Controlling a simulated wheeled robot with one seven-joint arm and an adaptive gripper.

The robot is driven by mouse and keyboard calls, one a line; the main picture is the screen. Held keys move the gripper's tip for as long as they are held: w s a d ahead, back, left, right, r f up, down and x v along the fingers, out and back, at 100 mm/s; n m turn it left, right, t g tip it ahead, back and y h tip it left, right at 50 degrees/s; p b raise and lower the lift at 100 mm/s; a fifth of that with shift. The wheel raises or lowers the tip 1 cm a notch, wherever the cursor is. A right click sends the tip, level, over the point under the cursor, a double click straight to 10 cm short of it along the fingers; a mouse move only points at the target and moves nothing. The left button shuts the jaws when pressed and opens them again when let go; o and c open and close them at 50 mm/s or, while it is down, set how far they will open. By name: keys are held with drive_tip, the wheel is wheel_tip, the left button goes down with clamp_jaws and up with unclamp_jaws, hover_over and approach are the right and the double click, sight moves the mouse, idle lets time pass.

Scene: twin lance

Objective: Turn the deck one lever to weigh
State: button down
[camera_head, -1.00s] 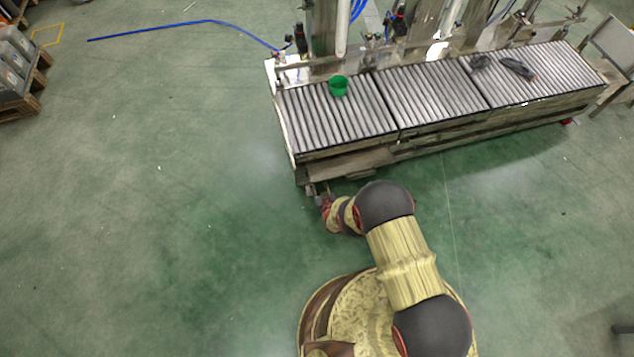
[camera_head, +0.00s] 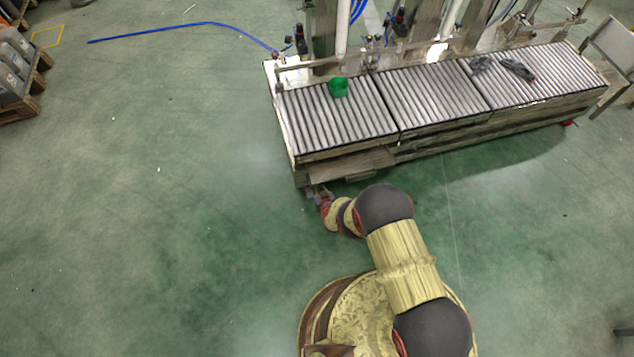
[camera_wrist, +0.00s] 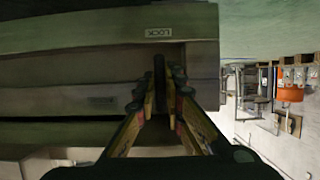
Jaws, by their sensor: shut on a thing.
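The conveyor's left roller deck (camera_head: 338,120) stands ahead of my arm in the head view. My gripper (camera_head: 318,193) is low at the front left corner of this deck. In the wrist view, my gripper (camera_wrist: 165,88) is shut on a dark, narrow lever (camera_wrist: 159,68). The lever stands upright in the picture, in front of a dark panel (camera_wrist: 60,75). A label reading LOCK (camera_wrist: 158,32) is just above the lever's upper end. A smaller label (camera_wrist: 102,100), too small to read, is to the left. The lever cannot be made out in the head view.
A green container (camera_head: 338,87) stands on the left deck. Dark items (camera_head: 518,70) lie on the right deck. A blue hose (camera_head: 185,24) lies on the floor at the back left. Loaded pallets (camera_head: 22,75) stand at the far left. The floor left of my arm is clear.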

sight(322, 178)
idle(0.6)
drive_tip(key=n+h, duration=0.1)
drive_tip(key=n, duration=0.1)
drive_tip(key=d+n+t+h, duration=0.1)
drive_tip(key=n, duration=0.1)
drive_tip(key=n+t+h, duration=0.1)
drive_tip(key=n+h, duration=0.1)
drive_tip(key=shift+w+d+r+n, duration=0.2)
drive_tip(key=shift+d+r+n, duration=0.1)
drive_tip(key=n, duration=0.1)
drive_tip(key=n+t+h, duration=0.1)
drive_tip(key=n, duration=0.1)
drive_tip(key=shift+w+d+r, duration=0.1)
drive_tip(key=shift+d+r, duration=0.1)
drive_tip(key=shift+r, duration=0.2)
drive_tip(key=shift+r+n+t+h, duration=0.2)
drive_tip(key=shift+n+t, duration=0.3)
drive_tip(key=shift+n, duration=0.45)
drive_tip(key=shift+r+n+t+h, duration=0.1)
drive_tip(key=shift+r+n+t, duration=0.1)
drive_tip(key=shift+n+t, duration=0.55)
drive_tip(key=shift+n+g, duration=0.25)
drive_tip(key=shift+n, duration=0.15)
drive_tip(key=c, duration=1.9)
unclamp_jaws()
drive_tip(key=shift+w+r, duration=0.1)
